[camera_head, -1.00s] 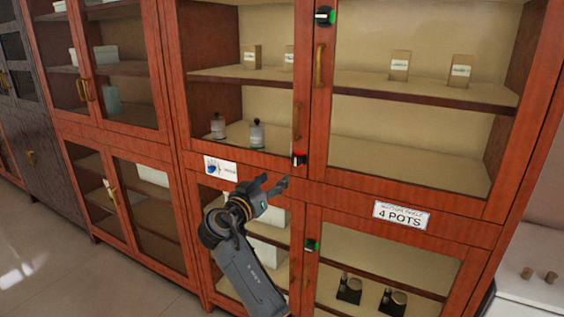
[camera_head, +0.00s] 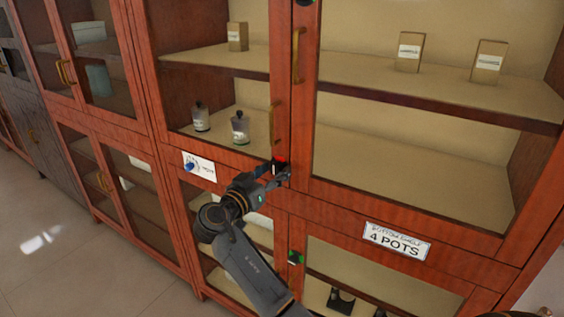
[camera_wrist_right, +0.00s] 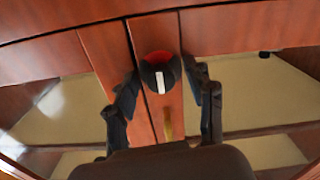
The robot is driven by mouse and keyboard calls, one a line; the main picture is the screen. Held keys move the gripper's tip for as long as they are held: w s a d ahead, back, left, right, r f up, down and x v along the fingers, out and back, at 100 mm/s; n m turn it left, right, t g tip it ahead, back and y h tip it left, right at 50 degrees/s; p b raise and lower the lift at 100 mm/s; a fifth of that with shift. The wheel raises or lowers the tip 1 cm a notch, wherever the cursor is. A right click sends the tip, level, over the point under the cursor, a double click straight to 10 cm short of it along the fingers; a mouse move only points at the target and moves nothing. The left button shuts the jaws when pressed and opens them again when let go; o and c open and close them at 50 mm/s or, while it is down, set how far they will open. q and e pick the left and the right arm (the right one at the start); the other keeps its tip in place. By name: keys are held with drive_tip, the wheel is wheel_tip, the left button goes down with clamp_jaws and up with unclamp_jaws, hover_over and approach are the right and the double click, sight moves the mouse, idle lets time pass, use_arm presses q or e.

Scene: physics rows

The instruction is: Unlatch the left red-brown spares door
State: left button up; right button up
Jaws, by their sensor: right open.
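The left red-brown spares door (camera_head: 226,158) is a glazed upper door and looks closed, with a brass handle (camera_head: 271,124) on its right edge. A black latch knob with a red part (camera_head: 279,164) sits near that door's lower right corner. My right gripper (camera_head: 285,175) is at the latch, its fingers hiding part of it. In the right wrist view the latch knob (camera_wrist_right: 160,72) shows red and black with a white bar, between the two open fingers (camera_wrist_right: 163,100). I cannot tell whether they touch it. My left gripper is not in view.
The right upper door (camera_head: 400,195) adjoins, with its own brass handle (camera_head: 297,55). A green-marked latch (camera_head: 296,257) is on the lower doors. A "4 POTS" label (camera_head: 397,241) and a blue-marked label (camera_head: 198,166) are on the frame. Jars and boxes stand inside behind glass.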

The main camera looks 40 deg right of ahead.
drive_tip(key=shift+a, duration=0.1)
drive_tip(key=shift+r, duration=0.1)
drive_tip(key=shift+c, duration=0.8)
clamp_jaws()
